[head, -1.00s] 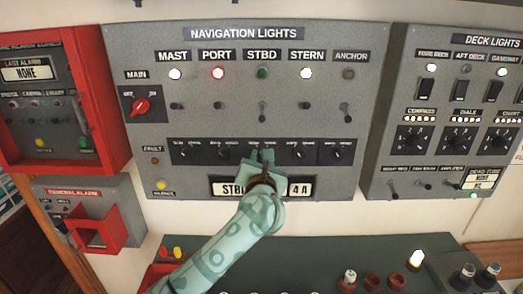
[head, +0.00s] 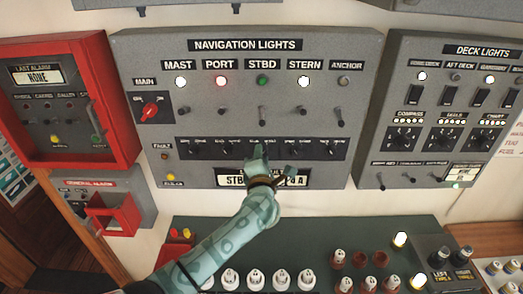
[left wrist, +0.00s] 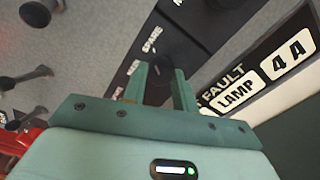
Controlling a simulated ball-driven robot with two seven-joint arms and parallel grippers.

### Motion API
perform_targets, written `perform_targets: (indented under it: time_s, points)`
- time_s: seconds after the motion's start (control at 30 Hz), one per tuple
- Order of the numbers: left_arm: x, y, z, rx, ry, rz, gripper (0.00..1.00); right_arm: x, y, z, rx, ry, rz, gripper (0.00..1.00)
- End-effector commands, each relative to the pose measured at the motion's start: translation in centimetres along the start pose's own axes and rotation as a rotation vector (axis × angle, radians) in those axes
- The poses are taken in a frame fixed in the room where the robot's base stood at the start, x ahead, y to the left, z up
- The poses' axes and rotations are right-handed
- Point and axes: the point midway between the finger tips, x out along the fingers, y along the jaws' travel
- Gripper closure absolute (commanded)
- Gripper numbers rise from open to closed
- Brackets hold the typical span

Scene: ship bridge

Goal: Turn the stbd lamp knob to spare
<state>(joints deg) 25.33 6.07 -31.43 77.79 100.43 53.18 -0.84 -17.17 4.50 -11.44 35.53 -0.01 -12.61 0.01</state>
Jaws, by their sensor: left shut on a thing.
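The stbd lamp knob is a dark round knob (left wrist: 172,60) in the row of small knobs along the black strip, below the STBD lever on the navigation lights panel (head: 150,60). My left gripper (head: 258,153) is at this knob, and in the left wrist view its two green fingers (left wrist: 160,88) are closed on either side of it. A SPARE label (left wrist: 152,40) shows beside the knob. The STBD lamp (head: 262,81) looks dim green. My right gripper is not in view.
A display (head: 232,181) below the strip is partly covered by my gripper; the wrist view shows FAULT, LAMP and 4 A. Neighbouring knobs (head: 297,147) sit close by. A red alarm box (head: 122,110) is left, the deck lights panel (head: 410,105) right.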

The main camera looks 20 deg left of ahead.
Motion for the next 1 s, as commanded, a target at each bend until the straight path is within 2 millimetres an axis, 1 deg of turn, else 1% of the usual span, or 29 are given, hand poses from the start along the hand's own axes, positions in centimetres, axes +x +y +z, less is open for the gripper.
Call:
perform_targets:
  time_s: [0.03,0.2,0.67,0.7,0.77,1.0]
  points:
    - [-0.04,0.05,0.03,0.014,0.001,-0.003,0.95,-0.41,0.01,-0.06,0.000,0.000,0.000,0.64]
    - [-0.03,-0.04,-0.02,0.052,0.001,-0.002,0.95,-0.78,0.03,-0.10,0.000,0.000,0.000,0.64]
    - [-0.04,-0.16,-0.06,0.065,0.000,-0.003,0.95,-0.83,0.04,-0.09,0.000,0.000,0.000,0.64]
    - [-0.04,-0.16,-0.06,0.065,0.000,-0.003,0.66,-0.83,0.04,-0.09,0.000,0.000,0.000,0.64]
    - [-0.04,-0.16,-0.05,0.064,0.000,-0.002,0.50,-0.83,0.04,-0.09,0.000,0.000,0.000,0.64]
    - [-0.02,-0.06,-0.03,0.063,0.000,-0.001,0.50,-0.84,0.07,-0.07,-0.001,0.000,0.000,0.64]
